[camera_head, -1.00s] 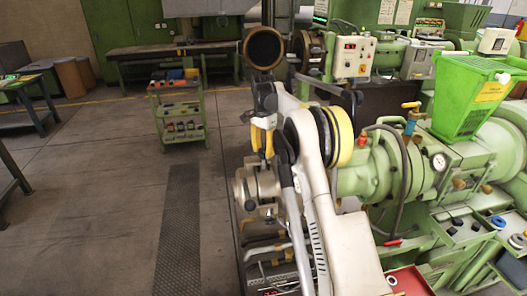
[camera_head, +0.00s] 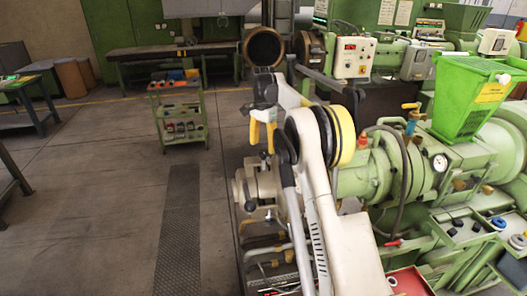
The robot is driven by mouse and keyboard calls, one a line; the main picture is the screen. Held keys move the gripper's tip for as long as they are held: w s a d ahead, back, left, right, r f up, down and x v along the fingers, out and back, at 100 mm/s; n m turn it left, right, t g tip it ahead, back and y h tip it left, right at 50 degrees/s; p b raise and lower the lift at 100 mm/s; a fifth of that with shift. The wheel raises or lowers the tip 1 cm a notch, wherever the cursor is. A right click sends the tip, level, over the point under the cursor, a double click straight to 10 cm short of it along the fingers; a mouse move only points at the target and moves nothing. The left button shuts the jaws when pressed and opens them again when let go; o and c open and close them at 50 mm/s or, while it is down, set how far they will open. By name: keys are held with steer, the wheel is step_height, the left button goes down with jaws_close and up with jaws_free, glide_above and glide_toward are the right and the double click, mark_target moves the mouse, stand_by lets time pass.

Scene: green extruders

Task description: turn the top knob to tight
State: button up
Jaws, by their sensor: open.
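My gripper (camera_head: 262,148) hangs from my white arm in the middle of the picture. Its two yellow fingers point down, apart and with nothing visible between them. They are in front of or above a pale metal machine head (camera_head: 242,190) at the end of the green extruder (camera_head: 352,182). Small knob-like parts show on that head, but I cannot tell which one is the top knob or how it is set. A yellow-handled valve (camera_head: 411,106) and a pressure gauge (camera_head: 440,162) sit on the extruder to the right. My arm hides part of the head and barrel.
A green hopper (camera_head: 468,95) stands on the extruder at right. A control box (camera_head: 353,57) is behind my arm. A green tool cart (camera_head: 180,115) stands at left, and a red tray (camera_head: 408,281) is at the bottom. The floor at left is mostly clear.

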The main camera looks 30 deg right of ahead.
mark_target(263, 152)
step_height(263, 152, up, 9)
stand_by(0.5)
steer(key=shift+a, duration=0.1)
